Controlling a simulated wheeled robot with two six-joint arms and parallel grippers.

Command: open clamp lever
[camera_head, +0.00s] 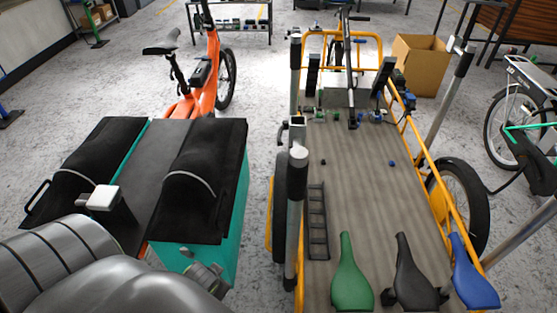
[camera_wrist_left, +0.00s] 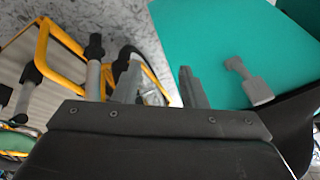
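A grey lever-like fitting (camera_wrist_left: 248,82), which looks like the clamp lever, sits on the teal side of a cargo box in the left wrist view. The teal box (camera_wrist_left: 225,45) also shows at the lower left of the head view (camera_head: 238,215), with black padded lids on top. My left gripper (camera_wrist_left: 162,88) has its two grey fingers apart with nothing between them. The lever is beside the fingers, to their right in that view, and appears apart from them. In the head view my silver left arm covers part of the box. My right gripper is not in view.
A yellow-railed cargo bike bed (camera_head: 370,210) stands right of the box, with upright posts and green, black and blue saddles. An orange bike (camera_head: 205,80) stands behind the box. A cardboard box (camera_head: 418,65) is at the back. Floor is bare between box and cargo bike.

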